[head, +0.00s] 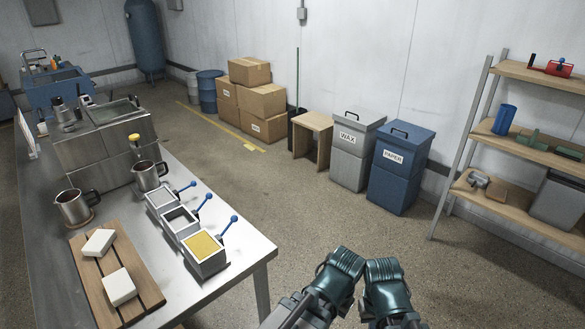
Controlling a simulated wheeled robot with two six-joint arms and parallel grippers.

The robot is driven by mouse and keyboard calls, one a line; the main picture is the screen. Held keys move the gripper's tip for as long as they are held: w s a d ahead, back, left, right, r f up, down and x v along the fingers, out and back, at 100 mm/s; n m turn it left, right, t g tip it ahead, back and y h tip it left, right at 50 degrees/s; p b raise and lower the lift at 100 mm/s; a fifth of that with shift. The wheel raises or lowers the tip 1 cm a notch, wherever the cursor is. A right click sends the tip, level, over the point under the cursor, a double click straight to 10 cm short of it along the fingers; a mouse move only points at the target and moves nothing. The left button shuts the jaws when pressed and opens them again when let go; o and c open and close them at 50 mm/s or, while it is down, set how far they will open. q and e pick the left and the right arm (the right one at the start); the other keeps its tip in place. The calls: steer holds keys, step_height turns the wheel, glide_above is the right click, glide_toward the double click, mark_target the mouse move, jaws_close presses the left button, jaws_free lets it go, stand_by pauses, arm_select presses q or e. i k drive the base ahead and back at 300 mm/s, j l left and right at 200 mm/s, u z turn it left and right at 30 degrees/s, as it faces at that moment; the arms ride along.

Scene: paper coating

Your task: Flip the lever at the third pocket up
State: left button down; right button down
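Three small metal pockets stand in a row on the steel table (262,249), each with a blue-knobbed lever on its right side. The far pocket (160,199) looks pale inside, the middle pocket (181,220) looks dark and hollow, and the near pocket (204,250) has a yellow top. The far lever (191,184), middle lever (206,198) and near lever (233,220) all slant up to the right; the far one looks flatter. My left gripper (345,262) and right gripper (384,272) are side by side beyond the table's right edge, touching nothing of the pockets. Their finger gap cannot be made out.
Two metal jugs (74,208) and a wooden board (116,278) with two white blocks (119,287) are left of the pockets. A steel machine (105,145) stands behind. WAX (350,165) and PAPER (396,180) bins and a shelf (525,140) are right; floor between is free.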

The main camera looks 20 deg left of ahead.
mark_target(193, 184)
steer(key=i+l+z, duration=0.25)
steer(key=i, duration=0.2)
steer(key=i+l+z, duration=0.2)
steer(key=i, duration=0.25)
steer(key=i+z, duration=0.25)
steer(key=i, duration=0.2)
steer(key=i+u, duration=0.35)
steer(key=i, duration=0.2)
steer(key=i+l+u, duration=0.2)
steer(key=i+u, duration=0.15)
steer(key=i, duration=0.15)
steer(key=i+u, duration=0.15)
steer(key=u, duration=0.25)
steer(key=i+u, duration=0.2)
steer(key=u, duration=0.2)
steer(key=i+u, duration=0.15)
steer(key=u, duration=0.25)
steer(key=i+l+u, duration=0.15)
steer(key=u, duration=0.3)
steer(key=i+l+u, duration=0.1)
steer(key=u, duration=0.25)
steer(key=i+l+u, duration=0.15)
steer(key=i+u, duration=0.2)
steer(key=i+l+u, duration=0.15)
steer(key=u, duration=0.2)
